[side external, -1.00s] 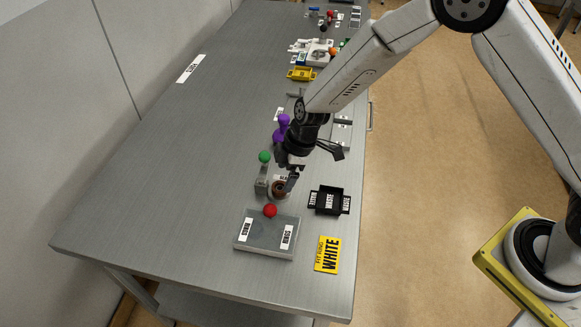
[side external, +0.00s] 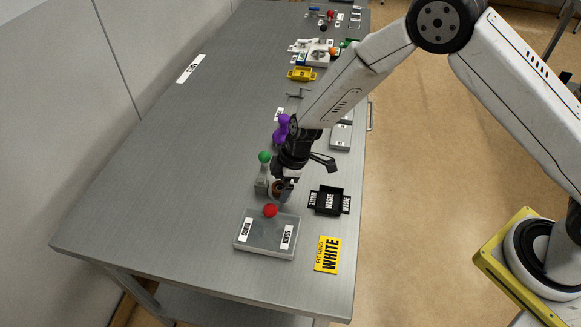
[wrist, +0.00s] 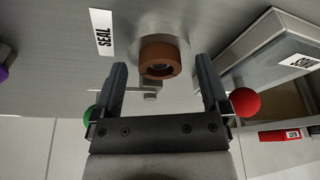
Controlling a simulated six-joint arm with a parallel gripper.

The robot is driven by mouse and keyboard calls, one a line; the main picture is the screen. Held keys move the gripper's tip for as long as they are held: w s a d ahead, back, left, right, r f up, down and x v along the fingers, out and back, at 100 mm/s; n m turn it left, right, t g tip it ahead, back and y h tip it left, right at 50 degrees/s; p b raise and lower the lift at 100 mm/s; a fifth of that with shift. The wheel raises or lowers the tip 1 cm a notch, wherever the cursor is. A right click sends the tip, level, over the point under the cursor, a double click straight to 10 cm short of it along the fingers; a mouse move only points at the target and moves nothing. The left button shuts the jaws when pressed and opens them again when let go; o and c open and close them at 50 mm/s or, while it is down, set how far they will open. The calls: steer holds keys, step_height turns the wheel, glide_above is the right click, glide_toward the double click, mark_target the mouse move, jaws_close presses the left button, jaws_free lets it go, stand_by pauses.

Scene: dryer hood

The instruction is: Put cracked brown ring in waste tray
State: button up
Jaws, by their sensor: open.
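The brown ring (wrist: 160,58) sits on a round metal seat in the wrist view. In the side view the ring (side external: 277,188) is partly hidden by my gripper. My gripper (wrist: 161,75) is open, with one finger on each side of the ring and the fingertips close to it. I cannot tell whether they touch it. The black waste tray (side external: 328,213), labelled WASTE, stands to the right of the ring in the side view and is empty as far as I can see.
A grey lidded box (side external: 262,246) with a red knob (side external: 270,210) stands in front of the ring. A green-knobbed lever (side external: 264,158) is close on the left, a purple handle (side external: 282,128) behind. A yellow FIT RING WHITE card (side external: 327,255) lies in front of the tray.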

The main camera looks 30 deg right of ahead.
mark_target(275, 189)
jaws_close()
steer(key=shift+r, duration=0.1)
steer(key=shift+r, duration=1.6)
steer(key=s+d+r, duration=0.2)
steer(key=s+r, duration=0.3)
steer(key=s, duration=0.1)
steer(key=s+d+r, duration=0.2)
steer(key=s+r, duration=0.2)
steer(key=s, duration=0.3)
steer(key=shift+s+d+r, duration=0.15)
steer(key=shift+d+r, duration=0.1)
steer(key=shift+r, duration=0.1)
